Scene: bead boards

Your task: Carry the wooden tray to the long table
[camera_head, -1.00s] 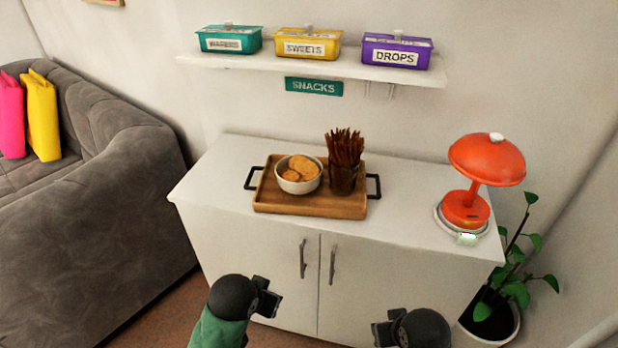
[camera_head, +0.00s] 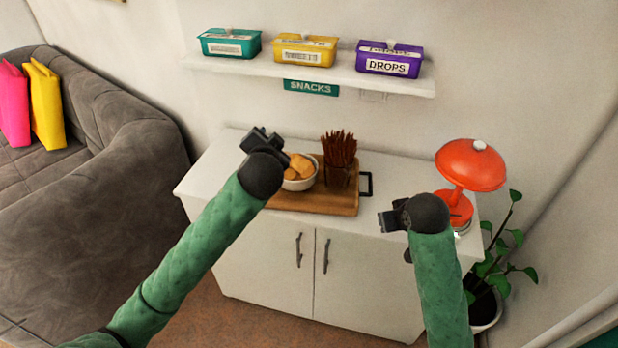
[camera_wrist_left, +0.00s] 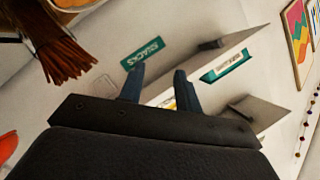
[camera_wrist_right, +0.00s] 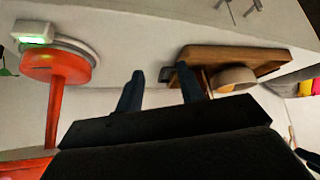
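The wooden tray (camera_head: 318,203) sits on the white cabinet and holds a bowl of round biscuits (camera_head: 300,172) and a dark glass of brown sticks (camera_head: 340,160). Its right handle (camera_head: 366,184) shows; the left handle is hidden behind my left gripper. My left gripper (camera_head: 262,138) is over the tray's left end, its fingers apart and empty in the left wrist view (camera_wrist_left: 158,84). My right gripper (camera_head: 386,221) is right of the tray, apart from it, with fingers open towards the tray in the right wrist view (camera_wrist_right: 160,84). The long table cannot be made out.
A red lamp (camera_head: 470,165) stands at the cabinet's right end, close to my right gripper. A shelf (camera_head: 310,73) with three boxes hangs above. A grey sofa (camera_head: 110,110) is on the left, and a potted plant (camera_head: 490,275) on the right.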

